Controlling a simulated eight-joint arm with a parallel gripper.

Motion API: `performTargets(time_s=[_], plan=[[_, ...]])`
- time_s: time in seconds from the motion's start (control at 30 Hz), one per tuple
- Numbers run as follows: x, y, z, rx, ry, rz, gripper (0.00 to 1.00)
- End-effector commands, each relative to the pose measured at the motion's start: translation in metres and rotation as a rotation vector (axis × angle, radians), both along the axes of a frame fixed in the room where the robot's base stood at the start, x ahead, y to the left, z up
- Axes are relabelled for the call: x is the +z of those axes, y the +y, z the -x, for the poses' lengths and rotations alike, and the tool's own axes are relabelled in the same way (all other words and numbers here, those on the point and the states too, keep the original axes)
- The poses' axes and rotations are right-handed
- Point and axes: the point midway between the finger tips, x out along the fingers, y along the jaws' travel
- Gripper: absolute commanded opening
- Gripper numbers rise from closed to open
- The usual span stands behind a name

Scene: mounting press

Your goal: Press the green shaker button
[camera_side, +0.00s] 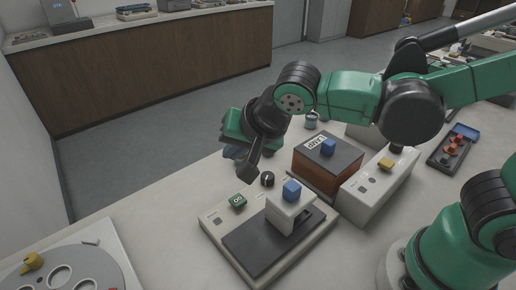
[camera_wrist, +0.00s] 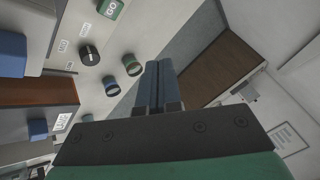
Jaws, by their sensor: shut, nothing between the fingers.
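The green button (camera_side: 237,201), marked with white letters, sits on the top left part of the pale press base in the side view. It also shows at the top edge of the wrist view (camera_wrist: 110,8), partly cut off. My gripper (camera_side: 234,154) is up behind the button in the side view, apart from it and partly hidden by my own wrist. In the wrist view my gripper's two blue-grey fingers (camera_wrist: 158,85) are together with nothing between them. They point away from the button, toward the floor and wooden cabinet.
A black knob (camera_side: 267,179) stands beside the button. A white block with a blue top (camera_side: 292,190) stands on the dark plate (camera_side: 245,245). A brown box (camera_side: 325,165) and another pale machine (camera_side: 372,190) are to the right. Two small banded cylinders (camera_wrist: 132,65) stand near my fingers.

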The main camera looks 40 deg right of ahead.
Motion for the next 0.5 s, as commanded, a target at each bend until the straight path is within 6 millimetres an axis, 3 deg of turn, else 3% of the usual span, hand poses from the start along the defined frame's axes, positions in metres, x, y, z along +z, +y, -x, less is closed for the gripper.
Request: performTargets(time_s=[0.5], plan=[[-0.064,0.0,0.0,0.0,0.0,0.0,0.0]])
